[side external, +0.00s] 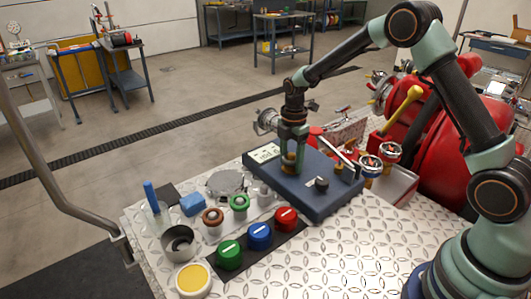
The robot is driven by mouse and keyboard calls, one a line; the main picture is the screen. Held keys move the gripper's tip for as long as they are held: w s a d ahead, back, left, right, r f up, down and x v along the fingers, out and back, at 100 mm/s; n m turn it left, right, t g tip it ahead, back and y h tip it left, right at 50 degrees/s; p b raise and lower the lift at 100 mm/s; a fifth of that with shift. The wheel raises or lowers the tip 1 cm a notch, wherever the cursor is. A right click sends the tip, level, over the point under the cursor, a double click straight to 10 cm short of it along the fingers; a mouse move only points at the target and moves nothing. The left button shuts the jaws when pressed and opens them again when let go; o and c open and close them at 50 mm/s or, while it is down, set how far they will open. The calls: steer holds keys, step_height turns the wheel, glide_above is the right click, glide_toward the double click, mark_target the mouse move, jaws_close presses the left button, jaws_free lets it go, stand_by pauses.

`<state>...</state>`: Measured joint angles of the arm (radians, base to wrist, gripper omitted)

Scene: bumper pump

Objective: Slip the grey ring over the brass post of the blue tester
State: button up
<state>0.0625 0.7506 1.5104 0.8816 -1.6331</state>
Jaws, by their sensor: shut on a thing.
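The blue tester (315,196) is a flat blue box on the metal deck, with a white display, a dark knob and a lever on top. The brass post (289,168) stands on its left part, just under my gripper. My gripper (291,152) points down at the post, with its jaws shut on the grey ring. The ring is small and mostly hidden between the dark fingers. I cannot tell whether it is around the post or just above it.
A brown ring (212,217) and a green ring (238,203) sit on holders left of the tester. Green, blue and red round caps (260,235) stand in front. A yellow-topped tub (193,279) is at the front left. Shiny fittings (371,166) stand right of the tester. The front-right deck is clear.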

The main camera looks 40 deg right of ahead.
steer(key=shift+f, duration=0.35)
steer(key=o, duration=1.1)
steer(key=shift+s, duration=0.1)
steer(key=shift+c, duration=0.2)
steer(key=shift+s, duration=0.1)
steer(key=shift+c, duration=0.9)
steer(key=shift+o, duration=1.1)
steer(key=shift+w+r, duration=0.2)
steer(key=shift+r, duration=3.95)
